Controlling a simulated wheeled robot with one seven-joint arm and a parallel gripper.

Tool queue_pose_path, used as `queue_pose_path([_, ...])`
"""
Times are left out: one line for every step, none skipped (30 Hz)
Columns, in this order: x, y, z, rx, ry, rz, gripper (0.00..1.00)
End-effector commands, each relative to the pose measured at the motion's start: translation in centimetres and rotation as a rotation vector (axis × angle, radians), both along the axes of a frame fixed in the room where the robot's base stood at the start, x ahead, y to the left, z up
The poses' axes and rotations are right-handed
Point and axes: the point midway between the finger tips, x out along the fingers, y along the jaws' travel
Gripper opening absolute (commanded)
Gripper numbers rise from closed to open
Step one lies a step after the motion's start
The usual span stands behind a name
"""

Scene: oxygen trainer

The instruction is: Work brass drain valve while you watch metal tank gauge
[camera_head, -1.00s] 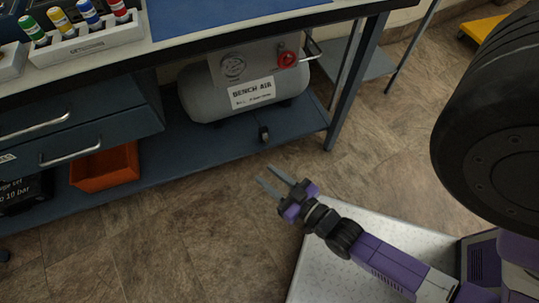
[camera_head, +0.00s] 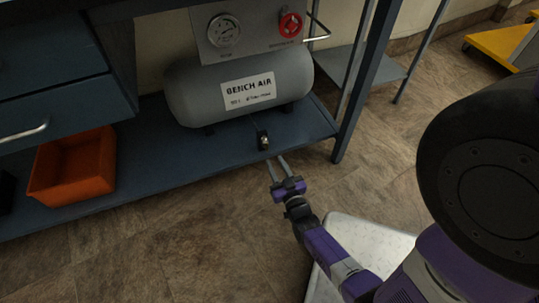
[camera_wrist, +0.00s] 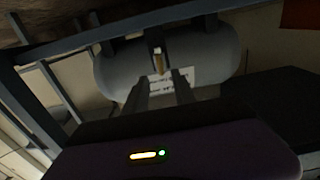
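The grey metal tank (camera_head: 240,88), labelled BENCH AIR, lies on the lower shelf of the bench. Its round gauge (camera_head: 224,31) sits on the panel above it; the needle is too small to read surely. A small dark valve with a pale brass-like part (camera_head: 263,140) shows below the tank's front. In the wrist view the brass valve (camera_wrist: 159,62) is ahead, between the finger lines. My gripper (camera_head: 276,165) is open and empty, just in front of and below the valve, apparently apart from it. The wrist view shows both fingers (camera_wrist: 161,80) spread, the tank beyond.
A red knob (camera_head: 290,25) is on the panel right of the gauge. An orange bin (camera_head: 74,166) stands on the shelf at left. The bench leg (camera_head: 364,85) is right of the tank.

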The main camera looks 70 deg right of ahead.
Motion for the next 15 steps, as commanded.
queue_pose_path([0.6,-0.7,-0.1,-0.002,-0.002,-0.001,0.32])
queue_pose_path([0.9,-1.1,-0.1,-0.002,-0.003,-0.001,0.32])
queue_pose_path([1.3,-1.6,-0.1,-0.002,-0.003,-0.001,0.32])
queue_pose_path([1.6,-1.9,-0.1,-0.002,-0.003,-0.001,0.32])
queue_pose_path([1.9,-2.3,-0.1,-0.001,-0.003,-0.001,0.32])
queue_pose_path([2.3,-2.8,-0.1,-0.002,-0.003,-0.001,0.32])
queue_pose_path([2.6,-3.1,-0.1,-0.002,-0.003,-0.001,0.32])
queue_pose_path([2.8,-3.4,-0.1,-0.001,-0.002,-0.001,0.32])
queue_pose_path([3.2,-3.7,-0.1,-0.002,-0.002,0.0,0.32])
queue_pose_path([3.4,-4.0,-0.1,-0.002,-0.001,0.0,0.32])
queue_pose_path([3.6,-4.1,-0.1,-0.002,-0.001,0.0,0.32])
queue_pose_path([3.8,-4.4,-0.1,-0.001,-0.001,0.001,0.32])
queue_pose_path([3.9,-4.5,0.0,-0.001,-0.001,0.001,0.32])
queue_pose_path([4.0,-4.6,0.0,0.0,0.0,0.001,0.32])
queue_pose_path([4.1,-4.8,0.0,0.0,0.0,0.001,0.32])
